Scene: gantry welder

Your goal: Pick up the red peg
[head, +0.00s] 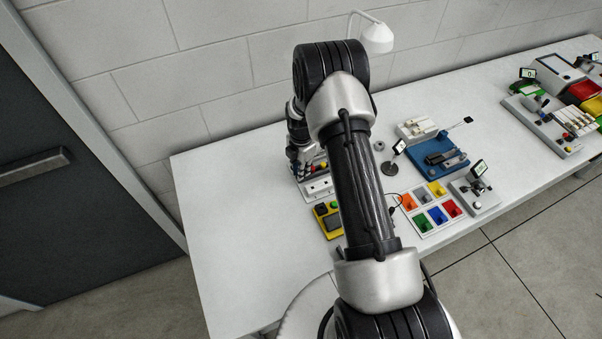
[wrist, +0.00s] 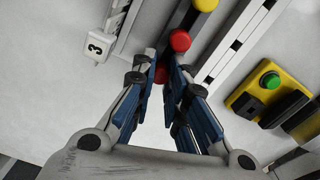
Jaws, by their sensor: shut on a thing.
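In the wrist view my gripper (wrist: 168,65) is shut, with a red piece, the red peg (wrist: 162,76), between its blue-padded fingers. A round red head (wrist: 180,41) shows just past the fingertips; I cannot tell whether it belongs to the same peg. A yellow round-topped peg (wrist: 205,4) stands beyond it in the same row. In the head view my gripper (head: 303,160) is low over the coloured pegs at the left of the workstation, and my arm hides part of that area. The held peg's lower end is hidden.
A yellow box with a green button (wrist: 269,81) is to the right of my gripper. A white tag marked 3 (wrist: 97,45) is to the left. A tray of coloured bins (head: 418,228) and a blue fixture (head: 428,168) lie right of my arm. The table's left end is clear.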

